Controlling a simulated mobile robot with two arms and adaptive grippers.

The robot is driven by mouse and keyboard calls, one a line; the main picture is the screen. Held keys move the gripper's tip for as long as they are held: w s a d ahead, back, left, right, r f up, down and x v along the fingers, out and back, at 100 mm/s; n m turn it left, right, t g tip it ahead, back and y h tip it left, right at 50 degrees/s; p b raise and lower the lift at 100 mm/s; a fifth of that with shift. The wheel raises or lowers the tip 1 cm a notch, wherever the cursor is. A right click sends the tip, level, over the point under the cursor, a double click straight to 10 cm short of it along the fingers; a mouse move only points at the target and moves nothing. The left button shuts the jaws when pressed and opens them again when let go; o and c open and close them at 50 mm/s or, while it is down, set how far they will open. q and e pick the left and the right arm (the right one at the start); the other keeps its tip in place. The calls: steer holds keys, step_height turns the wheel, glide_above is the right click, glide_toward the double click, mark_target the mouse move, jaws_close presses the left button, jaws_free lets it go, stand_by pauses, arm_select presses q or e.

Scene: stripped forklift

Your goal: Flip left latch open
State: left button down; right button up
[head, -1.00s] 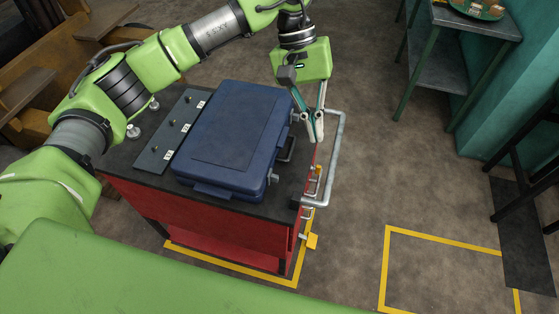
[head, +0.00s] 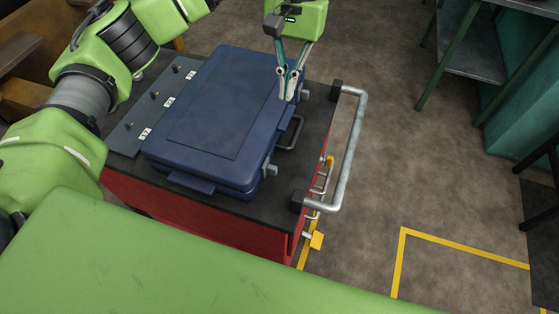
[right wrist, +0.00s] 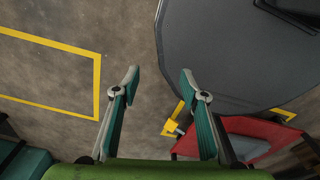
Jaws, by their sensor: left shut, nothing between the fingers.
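A closed dark blue case (head: 215,115) lies on the cart. Its handle (head: 290,133) is on the right side, between a far grey latch (head: 305,94) and a near grey latch (head: 270,171). Whether either latch is open is too small to tell. My left gripper (head: 288,97) is shut and empty, pointing down at the case's right edge, just left of the far latch. I cannot tell whether it touches the case. My right gripper (right wrist: 160,78) is open and empty in the right wrist view, away from the case over the floor.
The red cart with a black top (head: 317,127) has a grey push rail (head: 352,150) on its right. A plate with several small labelled pegs (head: 150,105) lies left of the case. A grey-topped table (head: 480,55) stands at the far right. The floor beyond the rail is clear.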

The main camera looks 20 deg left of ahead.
mark_target(269, 170)
arm_select(q)
steer(key=w+b+x, duration=0.1)
steer(key=b+x, duration=0.3)
steer(key=x, duration=0.2)
steer(key=shift+w+b, duration=0.35)
arm_select(e)
step_height(269, 170, down, 6)
steer(key=w, duration=0.1)
steer(key=shift+w, duration=0.15)
arm_select(q)
steer(key=shift+f, duration=0.15)
steer(key=p+x, duration=0.2)
steer(key=x, duration=0.7)
steer(key=shift+s+a+p, duration=0.1)
steer(key=shift+s+p, duration=0.1)
steer(key=shift+p, duration=0.2)
steer(key=s+p, duration=0.1)
steer(key=s, duration=0.1)
steer(key=shift+s+f+p, duration=0.3)
steer(key=shift+p, duration=0.1)
steer(key=shift+s+f, duration=0.1)
steer(key=shift+s, duration=0.6)
arm_select(e)
step_height(269, 170, up, 5)
steer(key=shift+f, duration=0.1)
